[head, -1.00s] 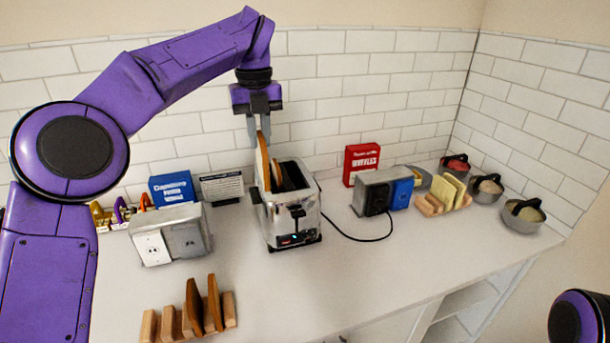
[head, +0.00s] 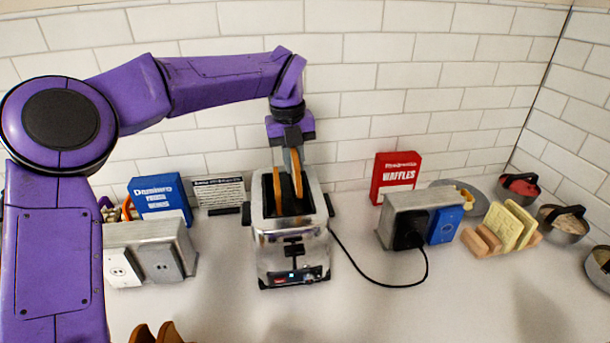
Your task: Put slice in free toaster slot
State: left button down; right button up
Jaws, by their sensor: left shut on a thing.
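The toaster (head: 291,239) is a silver two-slot unit on the counter against the tiled wall. My left gripper (head: 292,160) is above its top, pointing down and shut on a brown bread slice (head: 297,178). The held slice is upright over the right part of the toaster top, and its lower edge looks to be at or in the opening. Another brown slice (head: 277,192) stands in the toaster to the left of it. How deep the held slice sits is hard to tell. My right gripper is not in view.
A grey outlet box (head: 150,252) and blue box (head: 160,198) stand left of the toaster. A red waffle box (head: 394,177), another outlet box (head: 410,212) with the black cord, and a wooden rack (head: 487,241) with pale slices stand right. Brown slices (head: 155,334) show at the bottom edge.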

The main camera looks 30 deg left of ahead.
aim_at(299, 180)
pick_arm(q)
jog(key=shift+m+g, duration=0.3)
jog(key=shift+m, duration=0.1)
jog(key=s, duration=0.1)
jog(key=s+d+f, duration=0.1)
jog(key=s, duration=0.2)
jog(key=shift+s+d+f, duration=0.25)
jog(key=shift+s+f, duration=0.1)
jog(key=shift+f, duration=0.05)
jog(key=w+f, duration=0.1)
jog(key=w+f+b, duration=0.1)
jog(key=w, duration=0.1)
jog(key=shift+w+a+f, duration=0.1)
jog(key=shift+w+f, duration=0.15)
jog(key=c, duration=1.4)
grip_release()
jog(key=shift+w, duration=0.1)
jog(key=shift+c, duration=0.2)
jog(key=o, duration=0.3)
jog(key=shift+w+f, duration=0.15)
jog(key=shift+w, duration=0.05)
jog(key=shift+o, duration=0.2)
jog(key=shift+s, duration=0.1)
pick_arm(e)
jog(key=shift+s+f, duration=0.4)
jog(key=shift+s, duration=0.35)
